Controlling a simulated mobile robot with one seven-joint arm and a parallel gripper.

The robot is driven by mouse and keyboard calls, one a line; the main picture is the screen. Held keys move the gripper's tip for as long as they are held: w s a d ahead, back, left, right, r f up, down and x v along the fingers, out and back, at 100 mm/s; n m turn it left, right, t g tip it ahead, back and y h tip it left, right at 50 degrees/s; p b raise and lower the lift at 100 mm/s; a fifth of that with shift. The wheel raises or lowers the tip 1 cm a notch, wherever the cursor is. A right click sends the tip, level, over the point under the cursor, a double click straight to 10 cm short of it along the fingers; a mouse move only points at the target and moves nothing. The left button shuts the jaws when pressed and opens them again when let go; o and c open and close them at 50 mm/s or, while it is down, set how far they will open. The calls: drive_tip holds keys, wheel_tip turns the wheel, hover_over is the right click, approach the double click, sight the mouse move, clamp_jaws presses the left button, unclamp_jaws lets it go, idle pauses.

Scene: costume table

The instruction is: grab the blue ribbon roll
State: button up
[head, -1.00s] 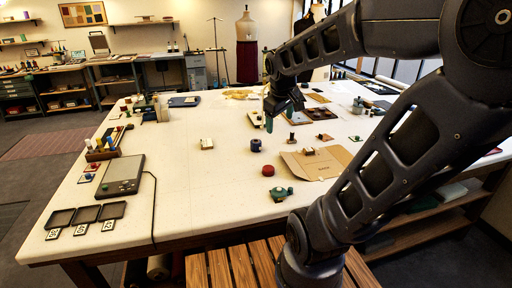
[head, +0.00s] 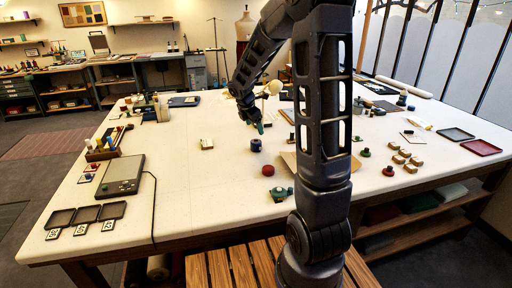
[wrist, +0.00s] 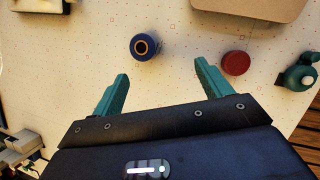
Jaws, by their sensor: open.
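The blue ribbon roll (head: 256,145) stands on the white table, a short dark blue cylinder. In the wrist view the blue roll (wrist: 145,46) shows its end with a tan-rimmed dark core, ahead of and between the lines of my fingers, clear of both. My gripper (head: 254,124) has teal fingers and hangs over the table just behind the roll in the head view. In the wrist view my gripper (wrist: 160,88) is open with nothing between its fingers.
A red roll (head: 268,170) stands close in front of the blue one, and a green item (head: 281,194) lies nearer the edge. A tan sheet (head: 290,160) lies to the right. A small light block (head: 207,143) is to the left. The table's left middle is mostly clear.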

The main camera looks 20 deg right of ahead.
sight(255, 141)
drive_tip(key=w+f+n, duration=0.1)
drive_tip(key=f, duration=0.2)
drive_tip(key=w+f+n, duration=0.1)
drive_tip(key=w+f, duration=0.1)
drive_tip(key=f, duration=0.1)
drive_tip(key=w+f+n, duration=0.1)
drive_tip(key=w+f, duration=0.1)
drive_tip(key=f, duration=0.1)
drive_tip(key=shift+d+f, duration=0.1)
drive_tip(key=shift+d, duration=0.15)
drive_tip(key=shift+w+d+r+x, duration=0.1)
drive_tip(key=shift+d+x, duration=0.05)
drive_tip(key=shift+x, duration=0.75)
drive_tip(key=shift+w+d+r+x, duration=0.1)
drive_tip(key=shift+w+d+x, duration=0.05)
drive_tip(key=shift+x, duration=0.75)
drive_tip(key=shift+w+d+x, duration=0.1)
drive_tip(key=shift+x, duration=0.8)
drive_tip(key=shift+c, duration=0.4)
drive_tip(key=c, duration=1)
